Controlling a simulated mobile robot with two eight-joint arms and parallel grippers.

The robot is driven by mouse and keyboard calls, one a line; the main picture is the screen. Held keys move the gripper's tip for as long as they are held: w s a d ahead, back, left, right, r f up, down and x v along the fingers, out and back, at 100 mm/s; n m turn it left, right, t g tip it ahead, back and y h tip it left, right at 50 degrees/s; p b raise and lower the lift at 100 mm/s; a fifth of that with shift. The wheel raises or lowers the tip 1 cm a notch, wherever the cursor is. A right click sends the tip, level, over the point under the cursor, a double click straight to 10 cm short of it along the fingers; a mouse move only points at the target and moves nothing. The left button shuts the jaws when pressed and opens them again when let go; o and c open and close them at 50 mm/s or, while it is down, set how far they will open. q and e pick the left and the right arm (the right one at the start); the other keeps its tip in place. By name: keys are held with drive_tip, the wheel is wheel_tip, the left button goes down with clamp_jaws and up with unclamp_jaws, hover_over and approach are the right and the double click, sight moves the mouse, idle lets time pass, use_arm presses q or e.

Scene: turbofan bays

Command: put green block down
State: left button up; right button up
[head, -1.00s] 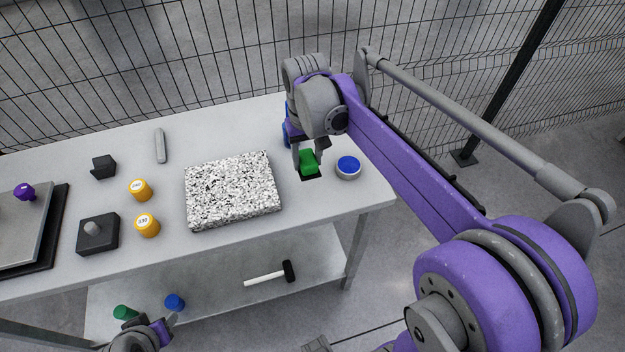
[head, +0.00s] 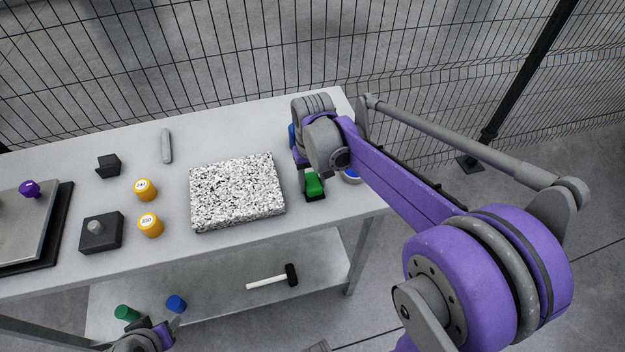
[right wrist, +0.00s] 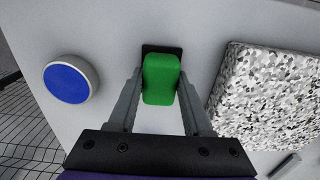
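The green block (head: 314,184) is at the right end of the grey table, at a black square patch (right wrist: 162,48) on the tabletop. My right gripper (right wrist: 160,85) points down with one finger on each side of the block, and the fingers appear closed against it. The block (right wrist: 160,78) hides much of the patch in the right wrist view. I cannot tell whether its underside touches the surface. My left gripper (head: 155,333) is at the bottom left of the head view, mostly cut off, and its fingers are unclear.
A speckled slab (head: 237,192) lies to the left of the block. A blue-topped round piece (right wrist: 70,80) stands close on the other side. A hammer (head: 273,278) lies on the lower shelf.

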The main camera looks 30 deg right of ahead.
sight(312, 181)
drive_tip(key=o, duration=0.3)
drive_tip(key=shift+s, duration=0.1)
drive_tip(key=shift+o, duration=0.2)
drive_tip(key=shift+r, duration=0.2)
wheel_tip(312, 181, up, 12)
drive_tip(key=p, duration=0.1)
drive_tip(key=s+a+f+n+t, duration=0.1)
drive_tip(key=s+a+f+t, duration=0.1)
drive_tip(key=s+f, duration=0.4)
drive_tip(key=s+a+f+n+t, duration=0.1)
drive_tip(key=s+a+f+t, duration=0.2)
drive_tip(key=s+f, duration=0.3)
drive_tip(key=s+a, duration=0.1)
drive_tip(key=s, duration=0.2)
drive_tip(key=shift+a+f+n, duration=0.15)
drive_tip(key=shift+a+n, duration=0.15)
drive_tip(key=shift+a, duration=0.1)
